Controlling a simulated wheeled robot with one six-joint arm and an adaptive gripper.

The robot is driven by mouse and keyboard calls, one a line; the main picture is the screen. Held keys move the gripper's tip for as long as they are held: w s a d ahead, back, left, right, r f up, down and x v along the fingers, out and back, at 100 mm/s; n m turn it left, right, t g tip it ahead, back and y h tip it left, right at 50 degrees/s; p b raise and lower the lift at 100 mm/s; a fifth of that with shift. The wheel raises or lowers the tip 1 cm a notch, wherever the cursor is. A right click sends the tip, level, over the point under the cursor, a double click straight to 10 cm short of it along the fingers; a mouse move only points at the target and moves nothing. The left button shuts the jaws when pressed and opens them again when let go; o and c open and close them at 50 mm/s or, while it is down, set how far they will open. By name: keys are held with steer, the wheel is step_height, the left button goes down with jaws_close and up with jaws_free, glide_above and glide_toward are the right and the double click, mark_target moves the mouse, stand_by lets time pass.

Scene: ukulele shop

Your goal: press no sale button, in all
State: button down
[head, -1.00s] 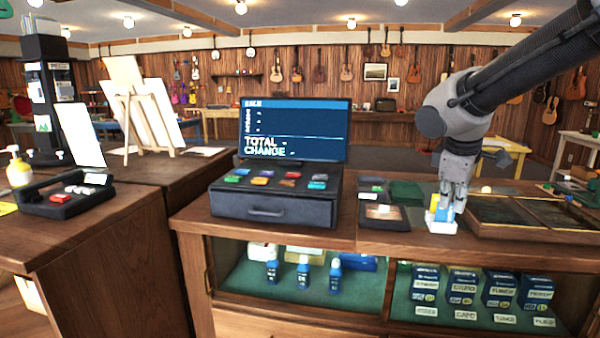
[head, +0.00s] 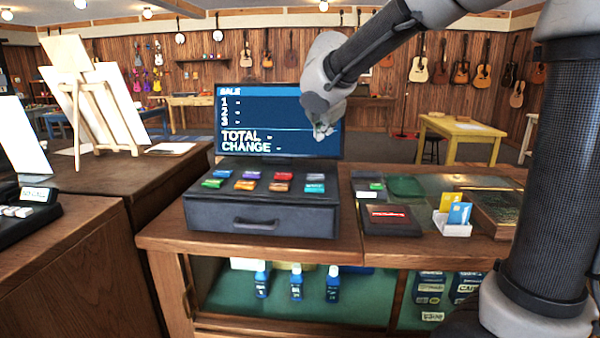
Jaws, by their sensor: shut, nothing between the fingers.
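The cash register (head: 262,217) stands on the wooden counter, a dark drawer box with a screen (head: 262,110) behind it showing SALE, TOTAL and CHANGE. Several coloured keys lie in two rows on its top: a blue key (head: 224,172), a red key (head: 284,176), a green key (head: 212,183), a teal key (head: 314,188) and others. Their labels are too small to read, so I cannot tell which is the no sale button. My gripper (head: 322,131) is shut and empty, in front of the screen's right part and apart from the keys.
A card holder (head: 453,229) with blue and yellow cards and a dark pad (head: 391,220) stand right of the register. A black device (head: 22,212) sits on the left counter. Blue bottles (head: 296,284) stand in the case below.

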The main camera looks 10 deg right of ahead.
mark_target(320, 175)
steer(key=shift+w+a+r+n, duration=0.1)
steer(key=shift+a+r+n, duration=0.1)
steer(key=shift+n, duration=0.3)
steer(key=shift+w+a+r+n, duration=0.1)
steer(key=shift+a+n, duration=0.05)
steer(key=shift+n, duration=0.35)
steer(key=shift+f, duration=0.15)
steer(key=shift+f, duration=4.35)
steer(key=shift+f, duration=0.4)
steer(key=shift+f, duration=0.45)
steer(key=shift+r, duration=0.9)
